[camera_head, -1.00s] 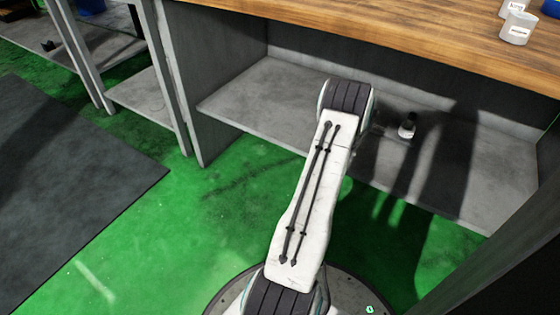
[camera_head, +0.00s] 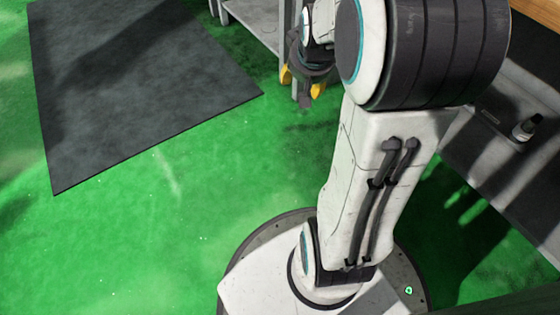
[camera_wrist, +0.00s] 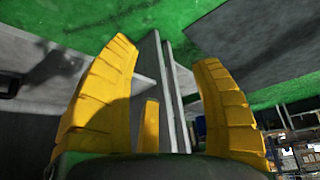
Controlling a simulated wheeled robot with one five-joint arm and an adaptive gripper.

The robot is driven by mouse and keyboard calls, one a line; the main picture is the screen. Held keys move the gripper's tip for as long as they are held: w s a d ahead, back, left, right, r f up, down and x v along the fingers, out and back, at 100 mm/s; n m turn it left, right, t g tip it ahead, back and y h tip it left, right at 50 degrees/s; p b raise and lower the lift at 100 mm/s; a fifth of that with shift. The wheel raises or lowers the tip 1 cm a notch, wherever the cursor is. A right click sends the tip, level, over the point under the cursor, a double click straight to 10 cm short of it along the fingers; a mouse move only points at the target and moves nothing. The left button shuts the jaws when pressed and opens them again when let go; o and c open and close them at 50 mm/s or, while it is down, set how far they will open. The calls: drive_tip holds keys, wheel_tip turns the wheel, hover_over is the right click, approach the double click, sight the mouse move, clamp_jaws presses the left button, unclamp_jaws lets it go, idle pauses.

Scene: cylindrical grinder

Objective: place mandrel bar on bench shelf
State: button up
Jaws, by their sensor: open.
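The grey bench shelf (camera_head: 500,168) is at the right of the head view, under the wooden worktop, partly hidden by my arm. A small flat grey piece (camera_head: 488,116) lies on it; I cannot tell whether it is the mandrel bar. A small white-topped bottle-like thing (camera_head: 526,128) stands beside it. My gripper (camera_head: 302,88) hangs left of the shelf, over the green floor, partly hidden by my arm.
A dark mat (camera_head: 140,85) lies on the green floor at the left. A grey upright (camera_head: 286,25) stands close behind my gripper, with a lower shelf (camera_head: 252,22) left of it. The wooden worktop's edge (camera_head: 538,15) is at upper right. Open floor lies at lower left.

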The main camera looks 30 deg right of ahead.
drive_tip(key=s+a+n+g+y, duration=0.2)
drive_tip(key=s+a+n, duration=0.3)
drive_tip(key=s+a, duration=1.1)
drive_tip(key=shift+s+a+g+y, duration=0.3)
drive_tip(key=shift+s+a+g, duration=0.1)
drive_tip(key=shift+s+g, duration=0.25)
